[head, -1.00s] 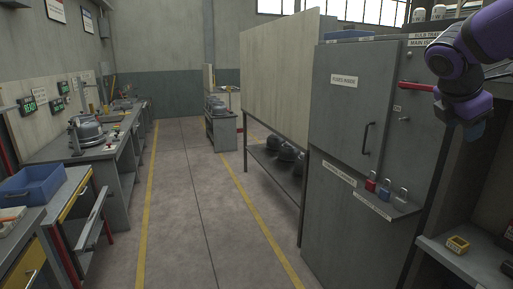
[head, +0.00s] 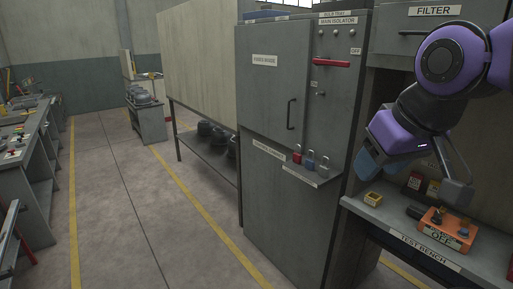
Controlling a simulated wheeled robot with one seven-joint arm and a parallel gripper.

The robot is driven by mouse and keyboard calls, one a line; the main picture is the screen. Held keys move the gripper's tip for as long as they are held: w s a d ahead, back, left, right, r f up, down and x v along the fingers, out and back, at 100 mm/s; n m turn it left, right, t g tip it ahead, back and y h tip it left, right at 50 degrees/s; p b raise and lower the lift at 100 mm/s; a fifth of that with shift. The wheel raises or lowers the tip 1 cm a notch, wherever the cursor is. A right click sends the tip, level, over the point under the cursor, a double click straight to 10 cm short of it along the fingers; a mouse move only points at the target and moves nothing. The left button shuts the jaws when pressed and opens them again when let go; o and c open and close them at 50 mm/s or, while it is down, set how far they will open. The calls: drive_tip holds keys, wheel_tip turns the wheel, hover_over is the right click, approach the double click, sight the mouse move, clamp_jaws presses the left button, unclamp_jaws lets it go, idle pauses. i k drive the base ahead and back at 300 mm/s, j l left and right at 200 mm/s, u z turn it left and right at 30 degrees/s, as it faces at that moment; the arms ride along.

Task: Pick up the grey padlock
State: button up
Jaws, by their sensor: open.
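The grey padlock (head: 324,168) stands on a narrow labelled ledge (head: 310,178) on the front of a grey cabinet. It is the rightmost of three padlocks there. The blue padlock (head: 310,162) is just left of it, and the red padlock (head: 297,156) is at the left. My gripper (head: 367,165) hangs to the right of the grey padlock in the picture, apart from it. Its blue fingers point down and left. It is open, and I see nothing held in it.
The grey cabinet (head: 270,110) has a vertical handle and a red isolator handle (head: 331,63) above the ledge. A test bench (head: 420,240) at right holds a yellow box (head: 373,199) and an orange unit (head: 446,230). The floor aisle (head: 130,210) at left is clear.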

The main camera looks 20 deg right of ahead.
sight(323, 170)
drive_tip(key=i+j+z, duration=0.6)
drive_tip(key=i+j, duration=0.25)
drive_tip(key=i, duration=0.05)
